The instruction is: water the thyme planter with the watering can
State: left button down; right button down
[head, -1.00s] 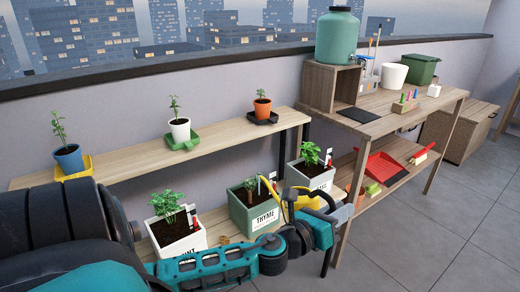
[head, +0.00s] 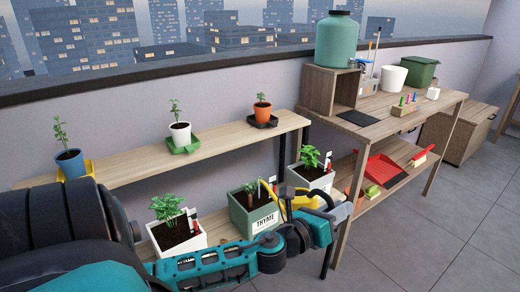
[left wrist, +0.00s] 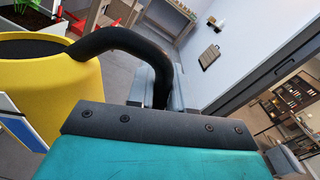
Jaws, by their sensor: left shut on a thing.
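The thyme planter (head: 239,217) is a green box with dark soil, a small plant and a white THYME label, on the lower shelf between two white planters. My left gripper (head: 325,222) is shut on the black handle of the yellow watering can (head: 303,199). The can is held just right of the thyme planter, partly hidden by my gripper. Its spout side is toward the planter, but I cannot tell whether water flows. In the left wrist view the can (left wrist: 70,85) is large at the left, its handle (left wrist: 125,40) running into the jaws. My right gripper is not in view.
White planters (head: 178,236) (head: 312,180) stand on both sides of the thyme planter. The upper shelf (head: 140,170) above carries small potted plants. A wooden workbench (head: 385,122) with a green water tank (head: 337,40) stands at right. The floor at lower right is clear.

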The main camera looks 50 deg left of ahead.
pick_arm(q)
jog(key=shift+r, duration=0.2)
notch_tip(320, 180, down, 6)
jog(key=d+m+b, duration=0.1)
jog(key=m+b, duration=0.1)
jog(key=b, duration=0.2)
jog(key=shift+m+b, duration=0.3)
jog(key=shift+b, duration=0.1)
jog(key=shift+f, duration=0.1)
jog(key=shift+a+f+m+b, duration=0.1)
jog(key=shift+f+m+b, duration=0.5)
jog(key=shift+f+b, duration=0.7)
jog(key=shift+f+m+b, duration=0.6)
jog(key=shift+f+b, duration=0.45)
jog(key=shift+f, duration=0.45)
jog(key=d+r+p, duration=0.4)
jog(key=d+p, duration=0.2)
jog(key=d, duration=0.1)
jog(key=shift+s, duration=0.2)
